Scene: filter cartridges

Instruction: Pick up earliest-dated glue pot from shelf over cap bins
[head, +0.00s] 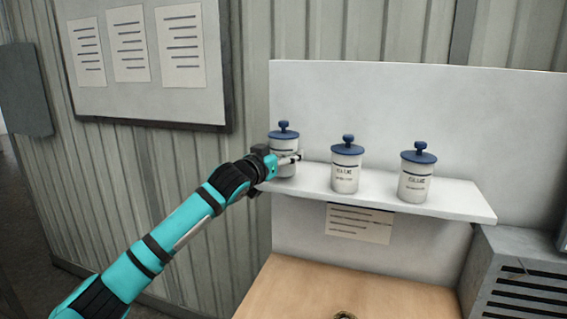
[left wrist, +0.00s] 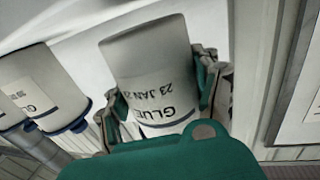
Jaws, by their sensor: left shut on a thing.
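Three white glue pots with blue knobbed lids are at the shelf (head: 455,201) in the head view: a left pot (head: 284,144), a middle pot (head: 345,175) and a right pot (head: 415,185). My left gripper (head: 287,160) is shut on the left pot, partly covering its body. In the left wrist view the fingers (left wrist: 163,95) lie on both sides of this pot (left wrist: 150,55), whose inverted label reads "GLUE" and "23 JAN 2", the rest hidden. I cannot tell whether its base touches the shelf. Dates on the other pots are too small to read. My right gripper is out of view.
A paper notice (head: 358,224) hangs below the shelf, over a wooden worktop (head: 300,290). A grey slatted box (head: 520,270) stands at right. A board with three sheets (head: 140,95) is on the wall at left.

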